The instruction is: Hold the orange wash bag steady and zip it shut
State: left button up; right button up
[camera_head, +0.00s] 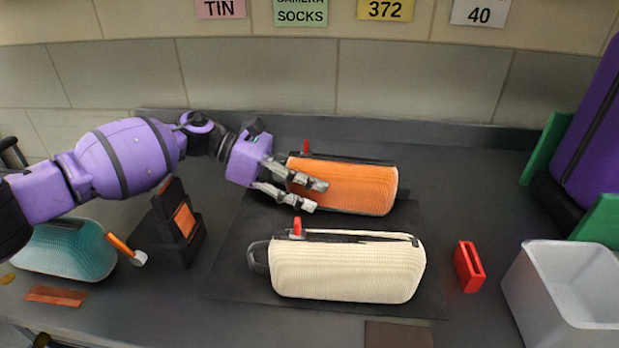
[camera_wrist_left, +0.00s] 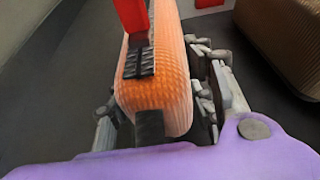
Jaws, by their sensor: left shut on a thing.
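The orange wash bag (camera_head: 355,187) lies on a dark mat behind a cream bag. It fills the middle of the left wrist view (camera_wrist_left: 165,85). Its black zip runs along the top, and a red pull tab (camera_head: 306,147) stands up near its left end; the tab also shows in the left wrist view (camera_wrist_left: 130,14). My left gripper (camera_head: 314,196) is shut on the left end of the orange bag, with fingers on both sides of it. The fingers hide part of that end. I cannot tell how far the zip is open. My right gripper is not in view.
The cream bag (camera_head: 345,272) with a red tab lies in front. A red slotted block (camera_head: 469,267) and a white bin (camera_head: 538,262) stand at right. A teal bag (camera_head: 65,250), an orange-handled tool (camera_head: 121,245) and a dark stand (camera_head: 165,240) are at left. A wall is behind.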

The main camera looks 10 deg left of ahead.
pick_arm(q)
jog(key=shift+f, duration=0.1)
dwell(0.3)
jog(key=shift+f, duration=0.15)
jog(key=o, duration=1.4)
jog(key=shift+c, duration=0.5)
jog(key=shift+f, duration=0.1)
jog(key=c, duration=1.3)
